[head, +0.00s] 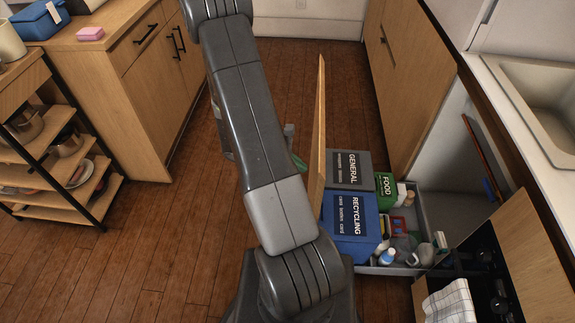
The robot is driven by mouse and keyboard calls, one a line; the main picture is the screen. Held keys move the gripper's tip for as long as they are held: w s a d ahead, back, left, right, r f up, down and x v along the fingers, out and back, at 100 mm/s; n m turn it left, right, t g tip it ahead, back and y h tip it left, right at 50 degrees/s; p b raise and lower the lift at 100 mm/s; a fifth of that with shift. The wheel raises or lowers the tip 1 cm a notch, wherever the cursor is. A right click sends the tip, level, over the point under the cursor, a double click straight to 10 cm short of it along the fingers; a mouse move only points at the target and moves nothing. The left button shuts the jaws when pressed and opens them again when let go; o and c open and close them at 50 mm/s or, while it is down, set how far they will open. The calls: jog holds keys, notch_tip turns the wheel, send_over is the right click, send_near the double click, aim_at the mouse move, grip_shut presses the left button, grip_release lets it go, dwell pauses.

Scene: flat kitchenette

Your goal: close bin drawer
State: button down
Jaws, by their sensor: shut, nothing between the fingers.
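The bin drawer (415,207) is pulled out from the run of units on the right. Its tall wooden front panel (317,130) shows nearly edge-on. Inside are a grey GENERAL bin (350,170), a blue RECYCLING bin (352,228) and a small green FOOD bin (386,187). My gripper (298,160) is mostly hidden behind my own arm. Only small grey and green parts show, just left of the front panel's outer face. It is shut with nothing held. I cannot tell whether it touches the panel.
Bottles and cleaning items (405,245) fill the drawer's right part. A wooden cabinet (135,90) and a shelf rack (60,150) stand at left. The sink (545,95) and hob (490,285) are at right. The wooden floor (150,240) is clear between the two sides.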

jog(key=shift+d, duration=0.85)
jog(key=d+b, duration=1.1)
jog(key=d, duration=3.7)
jog(key=shift+d, duration=0.25)
jog(key=shift+d+r, duration=0.1)
jog(key=shift+r, duration=0.15)
